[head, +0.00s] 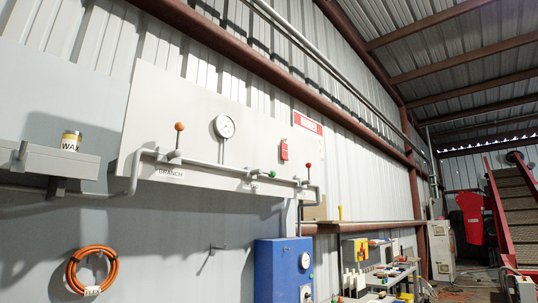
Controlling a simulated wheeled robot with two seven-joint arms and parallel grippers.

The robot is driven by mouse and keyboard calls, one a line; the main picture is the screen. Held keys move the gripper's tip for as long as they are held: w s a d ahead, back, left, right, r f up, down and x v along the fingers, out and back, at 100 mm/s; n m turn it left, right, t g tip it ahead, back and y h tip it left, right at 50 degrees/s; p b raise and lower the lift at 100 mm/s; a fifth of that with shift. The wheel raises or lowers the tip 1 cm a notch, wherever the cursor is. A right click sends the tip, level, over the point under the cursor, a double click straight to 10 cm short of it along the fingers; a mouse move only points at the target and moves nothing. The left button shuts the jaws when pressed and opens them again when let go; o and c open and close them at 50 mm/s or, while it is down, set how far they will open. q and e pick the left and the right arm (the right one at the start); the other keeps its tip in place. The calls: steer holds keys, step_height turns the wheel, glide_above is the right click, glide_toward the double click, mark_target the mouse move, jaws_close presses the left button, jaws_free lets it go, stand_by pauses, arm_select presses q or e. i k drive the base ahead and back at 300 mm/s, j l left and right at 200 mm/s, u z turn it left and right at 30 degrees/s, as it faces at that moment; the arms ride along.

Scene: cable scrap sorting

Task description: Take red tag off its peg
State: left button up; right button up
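A small red tag (284,150) hangs on the pale wall panel (250,120), right of the round gauge (224,126). Its peg is too small to make out. Neither of my grippers shows in the head view.
A pipe (215,164) runs along the panel below the tag. It has an orange-knobbed lever (179,127), a green knob (272,174) and a red-knobbed lever (308,166). A shelf (60,160) with a WAX can (71,140) juts out at left. A blue cabinet (275,272) stands below the panel.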

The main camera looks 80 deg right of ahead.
mark_target(284, 155)
steer(key=z, duration=2.9)
